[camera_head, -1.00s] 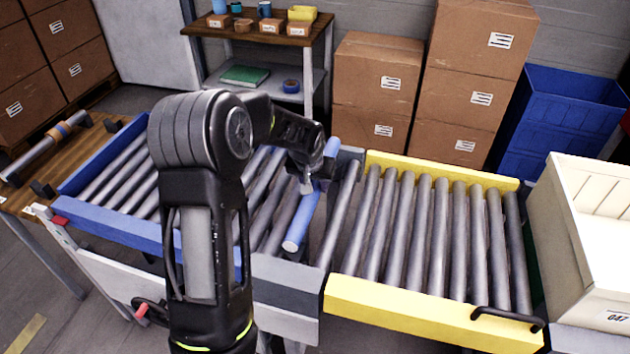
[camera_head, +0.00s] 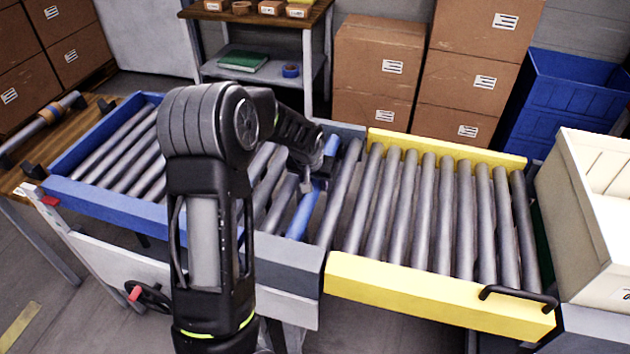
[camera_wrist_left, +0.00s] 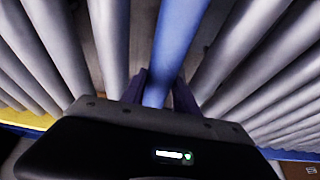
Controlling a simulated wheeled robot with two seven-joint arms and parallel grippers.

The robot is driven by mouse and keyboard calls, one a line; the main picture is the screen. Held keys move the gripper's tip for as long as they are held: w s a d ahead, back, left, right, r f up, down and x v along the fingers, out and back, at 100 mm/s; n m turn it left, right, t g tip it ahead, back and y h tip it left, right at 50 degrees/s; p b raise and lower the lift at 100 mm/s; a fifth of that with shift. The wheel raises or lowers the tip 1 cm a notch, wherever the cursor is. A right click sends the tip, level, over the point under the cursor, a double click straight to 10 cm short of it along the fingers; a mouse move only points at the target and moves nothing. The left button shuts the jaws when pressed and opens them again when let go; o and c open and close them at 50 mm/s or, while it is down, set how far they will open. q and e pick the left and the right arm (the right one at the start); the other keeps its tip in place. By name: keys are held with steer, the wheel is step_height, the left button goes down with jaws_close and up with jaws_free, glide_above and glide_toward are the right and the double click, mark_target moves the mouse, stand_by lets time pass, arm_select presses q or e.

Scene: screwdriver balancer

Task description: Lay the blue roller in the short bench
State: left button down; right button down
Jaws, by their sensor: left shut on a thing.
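The blue roller (camera_head: 306,210) lies in line with the grey rollers in the grey-framed stretch between the blue-framed and yellow-framed conveyor parts. My left gripper (camera_head: 310,181) is shut on it near its middle. In the left wrist view the blue roller (camera_wrist_left: 182,35) runs between the two dark fingers (camera_wrist_left: 161,92), with grey rollers on both sides. The roller's near end is close to the grey side rail; whether it rests in the frame I cannot tell. A wooden bench (camera_head: 20,180) with black supports stands at the far left. My right gripper is not in view.
A grey roller with an orange-brown band (camera_head: 45,116) lies on supports on the wooden bench. The yellow conveyor side rail (camera_head: 430,292) has a black handle. A cream crate (camera_head: 590,215) stands at the right. Cardboard boxes (camera_head: 375,75) and a blue bin (camera_head: 570,110) are behind.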

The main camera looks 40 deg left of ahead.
arm_select(q)
steer(key=c, duration=0.9)
jaws_free()
steer(key=shift+o, duration=0.2)
steer(key=shift+s+r, duration=0.1)
steer(key=v, duration=0.7)
steer(key=shift+s+r+b, duration=0.1)
steer(key=shift+r+b, duration=0.2)
steer(key=shift+b, duration=0.05)
